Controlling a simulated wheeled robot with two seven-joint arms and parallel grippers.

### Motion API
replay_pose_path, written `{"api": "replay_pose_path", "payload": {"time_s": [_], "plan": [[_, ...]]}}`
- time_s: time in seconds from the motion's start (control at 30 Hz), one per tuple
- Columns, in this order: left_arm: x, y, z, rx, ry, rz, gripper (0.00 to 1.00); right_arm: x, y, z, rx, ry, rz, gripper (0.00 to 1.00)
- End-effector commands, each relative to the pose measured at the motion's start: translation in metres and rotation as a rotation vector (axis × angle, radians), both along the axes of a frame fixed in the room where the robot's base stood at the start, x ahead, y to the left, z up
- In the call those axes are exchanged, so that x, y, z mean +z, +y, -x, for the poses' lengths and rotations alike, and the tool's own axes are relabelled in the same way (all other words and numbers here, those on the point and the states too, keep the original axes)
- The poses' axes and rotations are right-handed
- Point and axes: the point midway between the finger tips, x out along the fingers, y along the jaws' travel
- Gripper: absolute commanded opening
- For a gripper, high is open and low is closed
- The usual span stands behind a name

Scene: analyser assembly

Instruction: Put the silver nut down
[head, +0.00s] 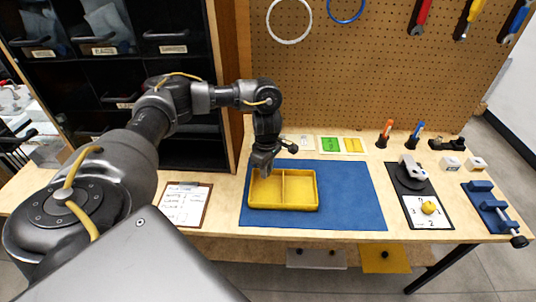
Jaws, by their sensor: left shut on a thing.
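My left gripper (265,167) points down over the back left part of a yellow two-compartment tray (284,206), near the left compartment. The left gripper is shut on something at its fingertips. The silver nut itself is too small or hidden to make out. The tray lies on a blue mat (350,190) on the wooden bench. My right gripper is not in view.
A clipboard (186,204) lies left of the mat. To the right are a black board with a grey device (412,170), a white card with a yellow knob (429,208) and a blue vise (487,205). The mat's right part is clear.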

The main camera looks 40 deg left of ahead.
Motion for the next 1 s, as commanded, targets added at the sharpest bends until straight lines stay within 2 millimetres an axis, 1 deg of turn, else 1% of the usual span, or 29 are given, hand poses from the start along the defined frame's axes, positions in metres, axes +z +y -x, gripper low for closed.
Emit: {"api": "replay_pose_path", "payload": {"time_s": [0.07,0.2,0.3,0.57,0.73,0.77,0.8,1.0], "plan": [[-0.008,-0.002,-0.004,0.001,0.004,0.002,0.0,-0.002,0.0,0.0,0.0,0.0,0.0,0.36],[-0.027,-0.001,-0.003,0.001,0.006,0.002,0.0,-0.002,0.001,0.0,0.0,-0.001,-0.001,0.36],[-0.035,-0.001,-0.003,0.002,0.004,0.002,0.0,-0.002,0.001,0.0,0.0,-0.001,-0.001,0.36],[-0.036,-0.001,-0.004,0.0,0.002,0.0,0.0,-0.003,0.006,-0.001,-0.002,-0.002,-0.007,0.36],[-0.042,-0.001,-0.004,0.0,0.002,0.0,0.0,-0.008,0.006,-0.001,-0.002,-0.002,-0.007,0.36],[-0.04,-0.001,-0.004,0.0,0.002,0.0,0.26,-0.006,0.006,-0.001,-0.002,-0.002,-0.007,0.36],[-0.039,-0.001,-0.004,0.0,0.002,0.0,0.31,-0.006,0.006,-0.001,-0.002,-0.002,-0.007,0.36],[-0.039,-0.001,-0.004,0.001,0.002,0.0,0.31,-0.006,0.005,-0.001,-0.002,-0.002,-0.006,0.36]]}}
